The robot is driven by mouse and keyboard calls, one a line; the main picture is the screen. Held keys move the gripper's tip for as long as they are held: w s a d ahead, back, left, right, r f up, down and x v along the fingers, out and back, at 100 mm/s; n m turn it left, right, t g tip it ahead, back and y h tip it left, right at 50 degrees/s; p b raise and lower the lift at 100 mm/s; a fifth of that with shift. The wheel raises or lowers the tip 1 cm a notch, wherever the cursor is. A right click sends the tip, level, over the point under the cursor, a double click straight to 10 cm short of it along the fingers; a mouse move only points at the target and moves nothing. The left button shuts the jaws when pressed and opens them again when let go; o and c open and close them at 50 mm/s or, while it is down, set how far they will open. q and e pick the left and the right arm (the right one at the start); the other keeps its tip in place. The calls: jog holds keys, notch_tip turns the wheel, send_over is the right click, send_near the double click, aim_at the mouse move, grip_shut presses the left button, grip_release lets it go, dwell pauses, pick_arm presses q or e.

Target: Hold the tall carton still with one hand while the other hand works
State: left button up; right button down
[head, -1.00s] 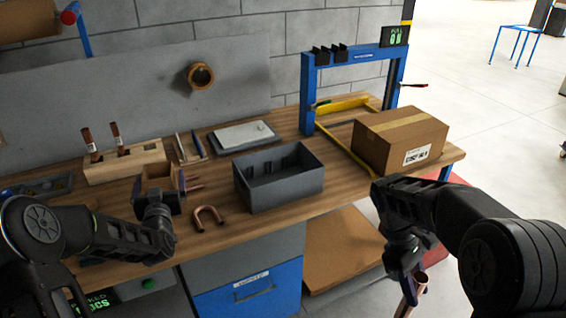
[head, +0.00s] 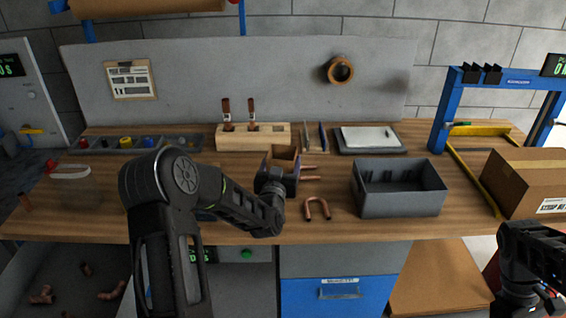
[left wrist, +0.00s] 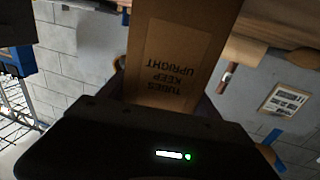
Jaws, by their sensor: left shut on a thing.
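The tall carton (head: 284,156) is a small brown open-topped box on the workbench, left of the grey bin. My left gripper (head: 273,180) is shut on it from the near left side and hides part of it. In the left wrist view the carton (left wrist: 180,50) fills the middle, with the printed words "TUBES KEEP UPRIGHT". Copper tube ends (head: 309,172) show just right of the carton. My right gripper (head: 545,300) is at the lower right edge of the head view, partly cut off; its jaws are unclear.
A U-shaped copper tube (head: 317,208) lies in front of the carton. A grey bin (head: 400,203) stands to its right, a wooden block with tubes (head: 256,142) behind. A cardboard box (head: 522,180) is far right.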

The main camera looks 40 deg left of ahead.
pick_arm(q)
jog(key=shift+c, duration=0.7)
jog(key=o, duration=1.4)
jog(key=shift+c, duration=0.2)
jog(key=v, duration=1.2)
jog(key=shift+s+f, duration=0.1)
